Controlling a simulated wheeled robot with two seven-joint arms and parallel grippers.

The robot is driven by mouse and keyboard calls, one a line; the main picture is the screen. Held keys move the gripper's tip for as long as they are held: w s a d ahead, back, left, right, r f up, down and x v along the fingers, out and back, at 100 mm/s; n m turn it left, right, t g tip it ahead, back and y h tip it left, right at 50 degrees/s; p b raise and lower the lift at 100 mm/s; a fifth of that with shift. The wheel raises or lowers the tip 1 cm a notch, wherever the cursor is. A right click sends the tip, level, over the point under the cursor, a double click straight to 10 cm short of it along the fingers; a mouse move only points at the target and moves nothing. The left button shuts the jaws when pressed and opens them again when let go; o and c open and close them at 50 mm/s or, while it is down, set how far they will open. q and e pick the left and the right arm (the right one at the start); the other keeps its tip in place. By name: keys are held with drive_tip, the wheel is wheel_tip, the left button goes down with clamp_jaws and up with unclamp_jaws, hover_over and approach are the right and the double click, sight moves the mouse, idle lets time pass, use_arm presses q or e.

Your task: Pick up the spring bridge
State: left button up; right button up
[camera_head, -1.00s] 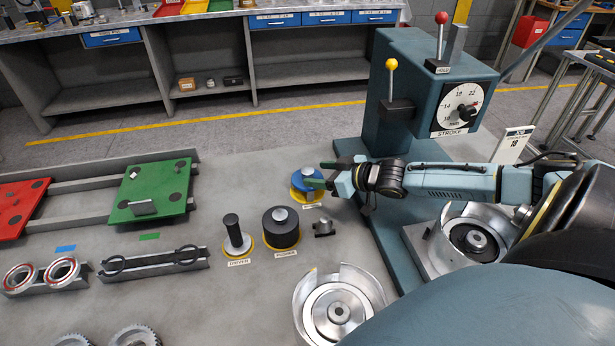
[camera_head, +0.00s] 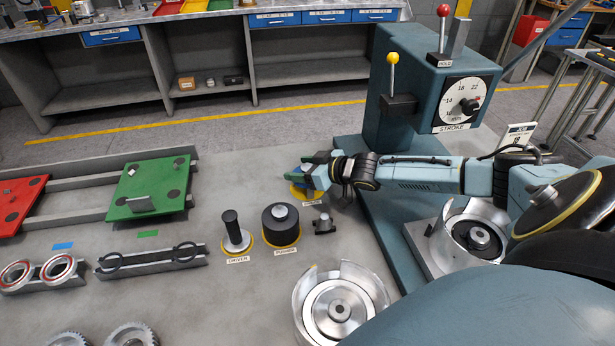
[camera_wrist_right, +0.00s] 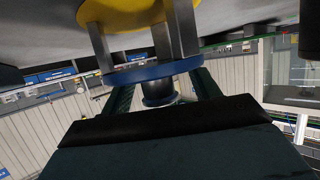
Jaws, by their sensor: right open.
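The spring bridge has a blue plate (camera_wrist_right: 150,72) with grey legs and a grey knob, and stands on a round yellow base (camera_wrist_right: 125,12) in the right wrist view. In the head view it (camera_head: 301,179) is partly hidden by my right gripper (camera_head: 312,172). My right gripper is open. In the right wrist view its two fingers (camera_wrist_right: 163,88) lie on either side of the knob, close to the blue plate. I cannot tell whether they touch it. My left gripper is not in view.
A black pusher (camera_head: 281,228), an upright driver (camera_head: 235,236) and a small dark block (camera_head: 324,224) stand near the bridge. A teal press (camera_head: 420,90) with levers and a stroke dial rises behind my right arm. A metal drum (camera_head: 340,305) is in front.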

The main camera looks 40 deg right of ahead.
clamp_jaws()
idle(0.4)
